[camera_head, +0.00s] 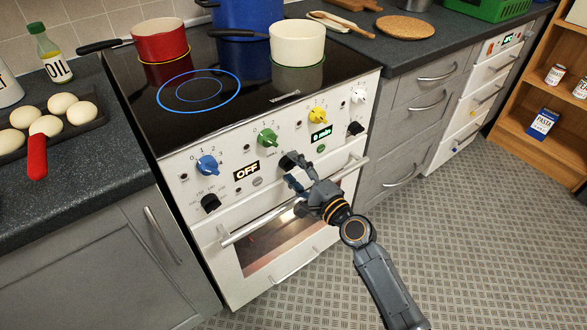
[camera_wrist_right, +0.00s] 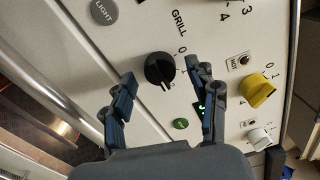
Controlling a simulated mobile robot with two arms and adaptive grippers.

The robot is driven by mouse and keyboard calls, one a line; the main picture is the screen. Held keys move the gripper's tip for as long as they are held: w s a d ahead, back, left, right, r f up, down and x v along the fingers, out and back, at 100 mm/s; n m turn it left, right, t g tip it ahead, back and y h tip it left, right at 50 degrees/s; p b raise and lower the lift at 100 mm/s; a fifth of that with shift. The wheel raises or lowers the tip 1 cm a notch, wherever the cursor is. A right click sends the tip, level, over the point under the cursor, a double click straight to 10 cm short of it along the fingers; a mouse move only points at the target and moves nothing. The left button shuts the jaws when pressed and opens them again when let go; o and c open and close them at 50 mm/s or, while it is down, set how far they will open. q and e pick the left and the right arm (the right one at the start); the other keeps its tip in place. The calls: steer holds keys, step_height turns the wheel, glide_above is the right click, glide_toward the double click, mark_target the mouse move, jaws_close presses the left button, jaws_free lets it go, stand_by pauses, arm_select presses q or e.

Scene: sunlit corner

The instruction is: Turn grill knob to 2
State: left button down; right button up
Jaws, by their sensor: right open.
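The black grill knob (camera_wrist_right: 160,68) is on the white stove front, beside the printed word GRILL, in the right wrist view. A 0 is printed next to it; the other marks around it are partly hidden by a finger, and its exact setting is hard to read. My right gripper (camera_wrist_right: 160,75) is open, with one finger on each side of the knob. I see no clear contact. In the head view my right gripper (camera_head: 297,172) is at the stove's front panel, by the dark grill knob (camera_head: 286,160). My left gripper is not in view.
Close by are a green knob (camera_head: 267,138), a yellow knob (camera_head: 317,115), a blue knob (camera_head: 207,165) and a small green button (camera_wrist_right: 181,123). The oven door handle (camera_head: 245,228) runs below the panel. Pots stand on the hob. The floor to the right is clear.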

steer(key=v, duration=1.1)
steer(key=shift+s+d, duration=0.15)
steer(key=shift+s, duration=0.05)
steer(key=shift+f, duration=0.1)
